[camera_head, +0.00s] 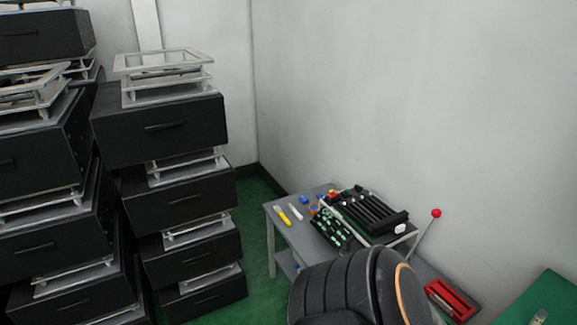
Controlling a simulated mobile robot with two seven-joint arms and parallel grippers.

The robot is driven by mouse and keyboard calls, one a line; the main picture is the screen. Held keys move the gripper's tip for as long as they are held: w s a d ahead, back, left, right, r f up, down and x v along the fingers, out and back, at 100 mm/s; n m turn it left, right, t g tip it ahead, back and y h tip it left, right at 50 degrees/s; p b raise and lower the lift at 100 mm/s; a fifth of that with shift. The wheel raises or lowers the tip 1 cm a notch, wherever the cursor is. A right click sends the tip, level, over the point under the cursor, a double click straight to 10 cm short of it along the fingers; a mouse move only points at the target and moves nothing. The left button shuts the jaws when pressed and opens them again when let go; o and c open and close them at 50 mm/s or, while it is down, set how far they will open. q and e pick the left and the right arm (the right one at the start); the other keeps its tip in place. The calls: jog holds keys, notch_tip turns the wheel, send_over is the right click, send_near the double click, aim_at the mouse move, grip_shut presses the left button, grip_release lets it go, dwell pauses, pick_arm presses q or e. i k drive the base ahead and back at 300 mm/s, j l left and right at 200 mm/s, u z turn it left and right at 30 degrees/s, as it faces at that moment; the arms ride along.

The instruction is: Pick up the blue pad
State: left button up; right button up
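Small blue items lie on the grey table (283,232). One blue piece (304,199) is near the table's back left, and another blue spot (313,210) is just in front of it. They are too small to tell which is the blue pad. A dark, ribbed arm part of mine with an orange ring fills the bottom middle and hides the table's front right. Neither of my grippers shows in the view.
A yellow tool (282,216) and a white one (296,212) lie left on the table. A black slotted rack (368,213) stands behind. A red-knobbed lever (436,213), red fixture (450,301) and green surface (545,300) are right. Black drawer stacks (160,130) stand left.

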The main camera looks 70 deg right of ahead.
aim_at(303, 200)
jog(key=z, duration=2.5)
jog(key=i+j+u, duration=0.2)
jog(key=i+j, duration=0.05)
jog(key=i, duration=0.05)
